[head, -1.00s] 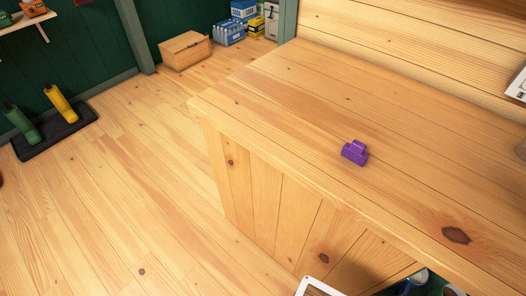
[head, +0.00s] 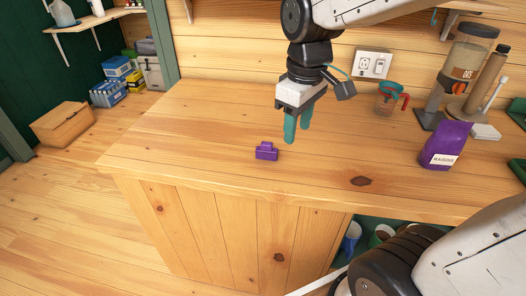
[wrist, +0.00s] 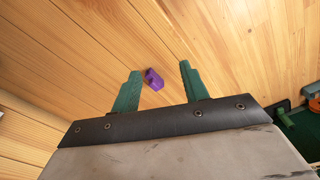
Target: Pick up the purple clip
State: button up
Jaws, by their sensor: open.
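The purple clip (head: 266,152) lies on the wooden counter (head: 200,130), left of its middle and set back from the front edge. My gripper (head: 297,138) is above the counter, just to the right of the clip, with its green fingers pointing down. In the wrist view my gripper (wrist: 159,75) is open and empty. There the purple clip (wrist: 153,79) shows between the two spread fingers, nearer the left one, and appears to lie beyond the fingertips. I see no contact with it.
A purple raisins bag (head: 445,145), a measuring cup (head: 389,99) and a jar-topped dispenser (head: 464,65) stand on the counter at the right. A wall outlet (head: 373,64) is behind. The counter left of the clip is clear.

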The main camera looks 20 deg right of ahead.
aim_at(267, 143)
jog(key=w+f+n, duration=0.1)
jog(key=w+f, duration=0.1)
jog(key=w, duration=0.2)
jog(key=w+a+f+n, duration=0.1)
jog(key=w+f+n, duration=0.1)
jog(key=w+f, duration=0.1)
jog(key=w+a+f+n, duration=0.1)
jog(key=w+f+n, duration=0.1)
jog(key=w, duration=0.3)
jog(key=shift+a+f+g, duration=0.2)
jog(key=shift+g, duration=0.1)
jog(key=shift+f, duration=0.35)
jog(key=f, duration=0.7)
jog(key=shift+d+f, duration=0.1)
jog(key=shift+d, duration=0.3)
grip_shut()
